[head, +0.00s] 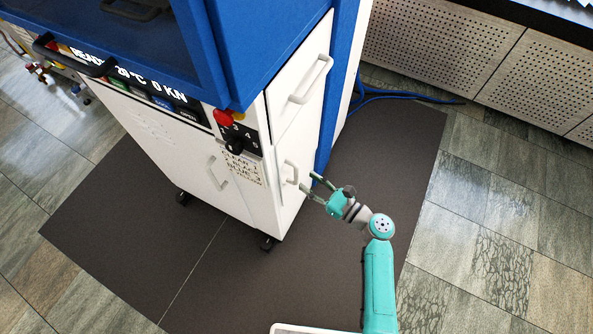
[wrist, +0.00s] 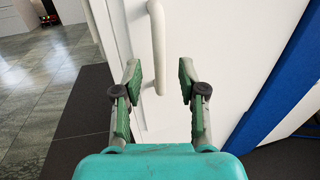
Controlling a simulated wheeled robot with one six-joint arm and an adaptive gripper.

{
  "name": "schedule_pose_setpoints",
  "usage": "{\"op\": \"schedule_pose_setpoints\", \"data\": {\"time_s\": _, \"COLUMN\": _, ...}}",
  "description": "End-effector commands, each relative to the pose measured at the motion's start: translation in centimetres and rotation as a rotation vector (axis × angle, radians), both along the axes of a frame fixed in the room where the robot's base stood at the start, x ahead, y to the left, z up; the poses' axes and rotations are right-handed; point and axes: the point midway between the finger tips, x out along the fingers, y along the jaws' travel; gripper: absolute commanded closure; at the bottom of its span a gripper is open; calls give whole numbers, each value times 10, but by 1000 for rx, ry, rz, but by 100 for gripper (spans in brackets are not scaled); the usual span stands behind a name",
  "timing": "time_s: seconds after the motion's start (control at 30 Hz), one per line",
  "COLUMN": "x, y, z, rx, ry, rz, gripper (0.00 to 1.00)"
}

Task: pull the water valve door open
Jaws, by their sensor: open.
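A small white door (head: 293,200) with a pale loop handle (head: 291,172) is low on the right side of the press cabinet; no label on it can be read as water valve. My gripper (head: 310,182) is just right of this handle, fingers pointing at it. In the wrist view, the pale handle (wrist: 158,35) stands upright on the white door (wrist: 225,45) and its lower end shows between my spread fingers (wrist: 159,80). The fingers are open, one on each side, with gaps to the handle. Contact is not visible.
A larger white panel with a handle (head: 311,80) is above. The front has a red button (head: 223,117), a black knob (head: 234,145) and another handled door (head: 217,173). A dark mat (head: 330,255) surrounds the cabinet. A blue cable (head: 400,96) lies behind.

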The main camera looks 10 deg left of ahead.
Motion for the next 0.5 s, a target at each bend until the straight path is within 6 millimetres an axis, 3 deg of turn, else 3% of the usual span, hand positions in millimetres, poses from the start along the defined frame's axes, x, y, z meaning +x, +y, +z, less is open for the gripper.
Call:
{"op": "schedule_pose_setpoints", "data": {"time_s": 0.2, "x": 18, "y": 32, "z": 0, "rx": 0, "ry": -1, "rz": 3, "gripper": 59}}
{"op": "schedule_pose_setpoints", "data": {"time_s": 0.5, "x": 30, "y": 50, "z": 0, "rx": -1, "ry": -2, "rz": -1, "gripper": 59}}
